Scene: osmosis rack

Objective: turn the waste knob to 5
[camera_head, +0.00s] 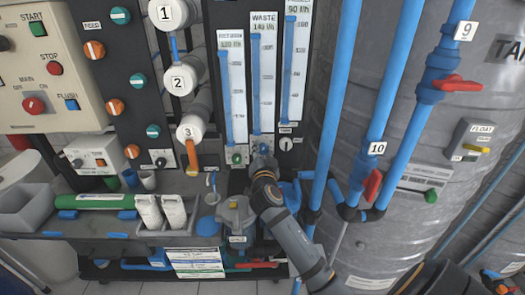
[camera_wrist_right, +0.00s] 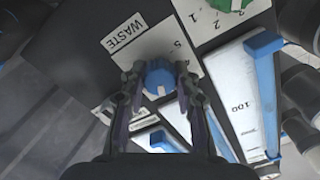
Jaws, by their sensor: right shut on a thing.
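The blue waste knob (camera_wrist_right: 158,75) sits between the fingers of my right gripper (camera_wrist_right: 157,80), which is shut on it. The knob's white mark faces the lower side of the wrist picture. A WASTE label (camera_wrist_right: 126,33) is beside the knob, and a printed 5 shows on its dial plate (camera_wrist_right: 190,60); other dial figures are hidden or not readable. In the head view my right gripper (camera_head: 263,163) reaches the panel below the WASTE flow column (camera_head: 264,85) and largely covers the knob (camera_head: 263,148). My left gripper is not in view.
A green knob (camera_head: 237,158) is left of the waste knob, and a black-and-white knob (camera_head: 286,143) is to its right. Blue pipes (camera_head: 335,100) and a large grey tank (camera_head: 460,120) stand to the right. A grey pump-like unit (camera_head: 238,215) is below.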

